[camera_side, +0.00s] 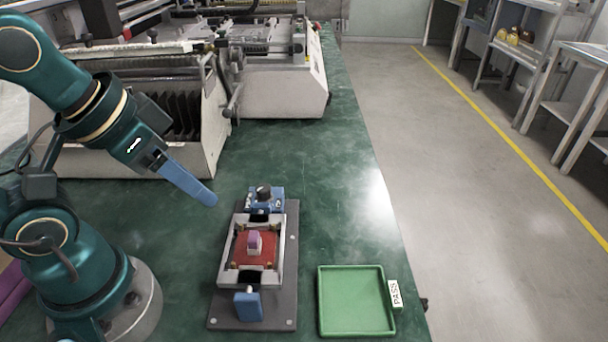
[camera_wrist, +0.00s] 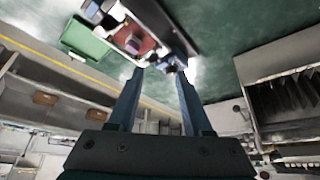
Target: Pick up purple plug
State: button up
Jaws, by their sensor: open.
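The purple plug (camera_side: 254,242) stands in the red centre of a grey fixture (camera_side: 283,276) on the green table. It has a whitish lower part. In the wrist view the red centre with the plug (camera_wrist: 132,44) shows small near the top, beyond the fingers. My gripper (camera_side: 212,200) is in the air to the upper left of the fixture, apart from it. In the wrist view its two blue fingers (camera_wrist: 160,72) are spread with nothing between them.
A green tray (camera_side: 356,333) with a PASS label (camera_side: 395,293) lies right of the fixture, near the table's right edge. Blue parts (camera_side: 249,306) sit at the fixture's front and back. Large machines (camera_side: 285,85) stand behind. The table (camera_side: 340,210) is clear behind the tray.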

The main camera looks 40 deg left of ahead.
jog(key=shift+o, duration=1.2)
jog(key=m+g, duration=0.5)
jog(key=m, duration=0.4)
send_over(253, 236)
notch_tip(253, 236, down, 2)
jog(key=shift+w+a+f, duration=0.15)
jog(key=shift+f, duration=0.1)
jog(key=shift+f+g, duration=0.3)
jog(key=shift+f, duration=2.6)
